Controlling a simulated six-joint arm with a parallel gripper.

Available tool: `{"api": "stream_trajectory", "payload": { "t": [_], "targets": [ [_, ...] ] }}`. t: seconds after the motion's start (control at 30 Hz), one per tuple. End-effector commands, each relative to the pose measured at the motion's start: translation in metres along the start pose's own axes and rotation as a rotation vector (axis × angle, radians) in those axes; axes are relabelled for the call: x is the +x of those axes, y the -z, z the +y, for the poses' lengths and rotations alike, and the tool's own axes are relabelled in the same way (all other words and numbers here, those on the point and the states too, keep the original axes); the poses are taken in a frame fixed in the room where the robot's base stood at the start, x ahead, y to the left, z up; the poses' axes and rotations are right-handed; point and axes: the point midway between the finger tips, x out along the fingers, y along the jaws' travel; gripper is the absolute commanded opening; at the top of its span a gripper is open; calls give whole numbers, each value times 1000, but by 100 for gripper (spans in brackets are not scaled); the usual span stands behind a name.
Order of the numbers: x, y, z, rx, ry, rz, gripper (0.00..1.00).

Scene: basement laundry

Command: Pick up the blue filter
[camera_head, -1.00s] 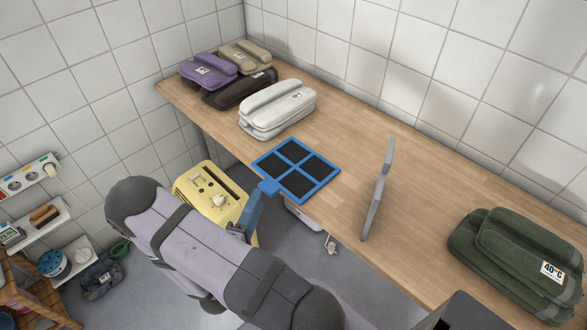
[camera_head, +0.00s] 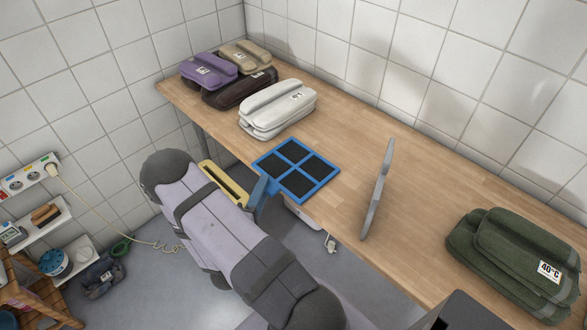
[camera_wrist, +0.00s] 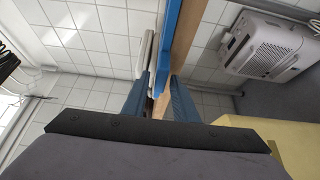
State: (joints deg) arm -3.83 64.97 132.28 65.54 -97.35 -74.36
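The blue filter (camera_head: 297,148), a flat blue frame with four dark panels, lies at the front edge of the wooden worktop, its near corner reaching the edge. My gripper (camera_head: 262,186) is at its near left side, where it hides the filter's small blue tab in the head view. In the wrist view, the filter shows edge-on as a blue strip (camera_wrist: 182,40) beside the wooden edge. My gripper's two blue fingers (camera_wrist: 160,88) stand apart there, with the strip's lower end between them. I cannot tell whether either finger touches it.
A green bundle (camera_head: 515,262) is far right. Worktop between filter and panel is clear.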

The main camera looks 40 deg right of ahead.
Motion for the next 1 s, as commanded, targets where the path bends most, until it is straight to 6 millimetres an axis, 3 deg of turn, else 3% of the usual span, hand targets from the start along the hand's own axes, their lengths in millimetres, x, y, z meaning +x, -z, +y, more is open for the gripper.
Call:
{"api": "stream_trajectory", "payload": {
  "t": [0.03,0.1,0.57,0.77,1.0],
  "targets": [
    [0,0,0,0,0,0,13],
    [0,0,0,0,0,0,0],
    [0,0,4,1,0,0,0],
    [0,0,18,3,-1,0,0],
    [0,1,50,5,-2,0,0]
  ]
}}
